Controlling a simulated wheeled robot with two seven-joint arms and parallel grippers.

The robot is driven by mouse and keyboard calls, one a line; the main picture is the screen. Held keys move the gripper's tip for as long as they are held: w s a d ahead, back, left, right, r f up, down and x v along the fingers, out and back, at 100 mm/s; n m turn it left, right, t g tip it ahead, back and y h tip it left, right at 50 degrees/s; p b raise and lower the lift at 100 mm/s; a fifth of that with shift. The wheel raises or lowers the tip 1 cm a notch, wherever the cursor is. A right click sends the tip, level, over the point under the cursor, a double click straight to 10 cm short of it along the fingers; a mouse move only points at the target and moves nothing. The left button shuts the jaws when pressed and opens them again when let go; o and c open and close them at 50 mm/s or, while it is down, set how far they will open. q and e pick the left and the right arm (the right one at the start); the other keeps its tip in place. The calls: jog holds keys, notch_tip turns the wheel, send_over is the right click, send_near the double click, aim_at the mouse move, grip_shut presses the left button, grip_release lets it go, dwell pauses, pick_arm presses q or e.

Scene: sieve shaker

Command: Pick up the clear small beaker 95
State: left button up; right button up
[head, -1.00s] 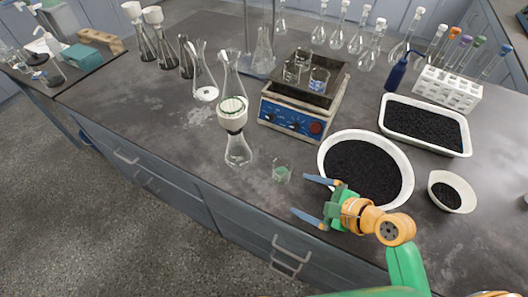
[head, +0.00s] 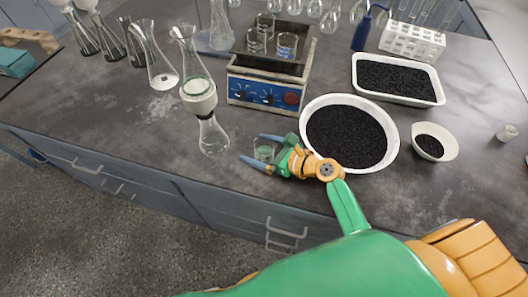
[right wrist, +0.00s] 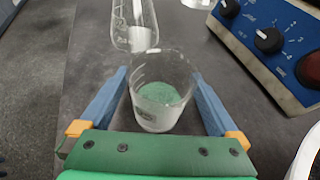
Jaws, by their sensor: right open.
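The clear small beaker (head: 265,152) stands upright on the dark bench near its front edge. In the right wrist view the beaker (right wrist: 160,95) is glass with some green showing at its bottom. My right gripper (head: 262,152) is open, with one blue finger on each side of the beaker. In the right wrist view the open fingers (right wrist: 160,100) flank the beaker with a gap on both sides. My left gripper is not in view.
A flask with a white-topped funnel (head: 212,135) stands just left of the beaker. A blue-fronted hotplate (head: 262,93) holding beakers is behind. A round white bowl of black grains (head: 390,150) is close on the right. The bench front edge is near.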

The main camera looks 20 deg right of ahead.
aim_at(257, 141)
jog(key=shift+w+a+f, duration=0.1)
jog(key=shift+w+a, duration=0.1)
jog(key=shift+w, duration=0.05)
jog(key=c, duration=1.5)
jog(key=shift+c, duration=0.2)
jog(key=shift+r+p, duration=0.4)
jog(key=shift+r, duration=0.35)
notch_tip(257, 141, up, 2)
jog(key=shift+s+r+p, duration=0.15)
jog(key=shift+r+p, duration=0.05)
jog(key=shift+p, duration=0.35)
jog(key=s+r+p, duration=0.9)
jog(key=s+r, duration=0.4)
jog(key=r, duration=0.1)
jog(key=shift+s+d, duration=0.4)
jog(key=shift+d, duration=0.05)
